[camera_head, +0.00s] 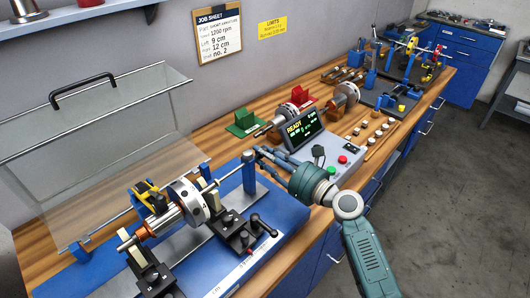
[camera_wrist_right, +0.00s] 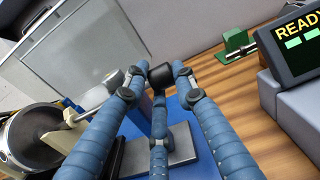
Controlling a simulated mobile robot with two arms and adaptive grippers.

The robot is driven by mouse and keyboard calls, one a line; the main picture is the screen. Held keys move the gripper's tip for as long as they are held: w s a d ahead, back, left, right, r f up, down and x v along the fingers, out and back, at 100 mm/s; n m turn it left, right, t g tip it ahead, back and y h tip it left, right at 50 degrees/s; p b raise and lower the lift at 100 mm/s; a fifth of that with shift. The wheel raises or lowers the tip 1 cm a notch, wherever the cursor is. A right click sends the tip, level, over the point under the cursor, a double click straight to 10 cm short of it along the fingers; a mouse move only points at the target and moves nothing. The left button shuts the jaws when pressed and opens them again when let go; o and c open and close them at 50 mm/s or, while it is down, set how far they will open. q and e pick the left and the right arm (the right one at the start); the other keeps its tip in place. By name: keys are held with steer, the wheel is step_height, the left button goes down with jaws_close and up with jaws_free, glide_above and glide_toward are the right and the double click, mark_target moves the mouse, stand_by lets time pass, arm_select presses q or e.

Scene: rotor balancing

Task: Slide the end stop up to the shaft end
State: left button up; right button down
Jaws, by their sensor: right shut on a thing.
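The end stop (camera_head: 249,174) is a blue upright post on the grey rail of the balancing machine's blue base. In the wrist view its dark knob (camera_wrist_right: 161,75) sits between my fingertips. The shaft (camera_head: 211,185) of the rotor (camera_head: 188,200) points toward the post. In the wrist view the shaft's pale end (camera_wrist_right: 96,108) lies by my left-hand finger, which partly hides it; I cannot tell whether it touches the post. My right gripper (camera_head: 257,152) is shut on the end stop at its top, and its fingers also show in the wrist view (camera_wrist_right: 160,78). My left gripper is out of view.
A raised clear guard (camera_head: 95,130) stands at the back left. The control box with a READY screen (camera_head: 303,126) is close behind my right gripper. Green (camera_head: 243,122) and red (camera_head: 304,97) blocks stand near the wall. The grey rail plate (camera_wrist_right: 170,148) has bare room around the post.

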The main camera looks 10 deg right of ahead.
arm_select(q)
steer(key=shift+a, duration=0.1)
arm_select(e)
steer(key=shift+r, duration=0.3)
steer(key=c, duration=1.6)
jaws_free()
steer(key=shift+c, duration=0.2)
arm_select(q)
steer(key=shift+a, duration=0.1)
arm_select(e)
steer(key=shift+o, duration=0.6)
steer(key=shift+s, duration=0.1)
steer(key=v, duration=1.2)
steer(key=shift+f, duration=0.1)
